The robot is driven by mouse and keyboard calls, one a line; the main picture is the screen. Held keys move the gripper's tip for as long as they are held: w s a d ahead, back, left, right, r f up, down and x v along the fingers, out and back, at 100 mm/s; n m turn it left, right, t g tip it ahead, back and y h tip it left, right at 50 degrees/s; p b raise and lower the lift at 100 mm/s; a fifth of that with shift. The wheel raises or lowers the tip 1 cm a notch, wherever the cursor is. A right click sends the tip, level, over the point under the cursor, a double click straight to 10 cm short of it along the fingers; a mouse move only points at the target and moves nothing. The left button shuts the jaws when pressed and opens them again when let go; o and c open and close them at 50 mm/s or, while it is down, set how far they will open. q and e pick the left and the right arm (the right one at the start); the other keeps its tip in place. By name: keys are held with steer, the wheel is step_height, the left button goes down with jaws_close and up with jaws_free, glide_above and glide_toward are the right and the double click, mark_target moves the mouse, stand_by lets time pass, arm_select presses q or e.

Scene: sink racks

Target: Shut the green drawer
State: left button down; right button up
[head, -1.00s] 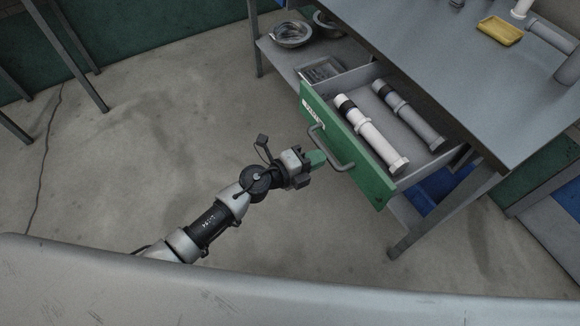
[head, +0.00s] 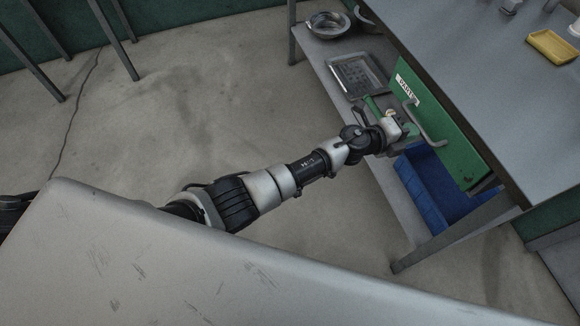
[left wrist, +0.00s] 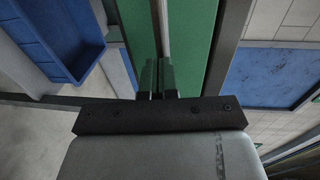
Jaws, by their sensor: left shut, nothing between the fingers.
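The green drawer (head: 456,143) is in the workbench at the right of the head view, with a white label and a grey bar handle (head: 424,127). Its front sits at or close to the bench edge and its inside is hidden; I cannot tell whether a small gap is left. My left gripper (head: 402,124) is at the drawer front beside the handle, shut with nothing held. In the left wrist view the green front (left wrist: 200,40) and the handle bar (left wrist: 165,30) lie directly ahead of the shut fingers (left wrist: 156,78). My right gripper is out of view.
A blue bin (head: 425,195) is on the shelf below the drawer. Metal bowls (head: 328,24) and a tray (head: 357,74) are on the same shelf. A yellow dish (head: 553,46) is on the bench top. A bench leg (head: 440,247) stands at the right.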

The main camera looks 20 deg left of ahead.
arm_select(q)
steer(key=shift+w+d+r, duration=0.2)
steer(key=shift+w+d, duration=0.05)
steer(key=shift+d, duration=0.1)
steer(key=shift+r, duration=0.15)
stand_by(0.3)
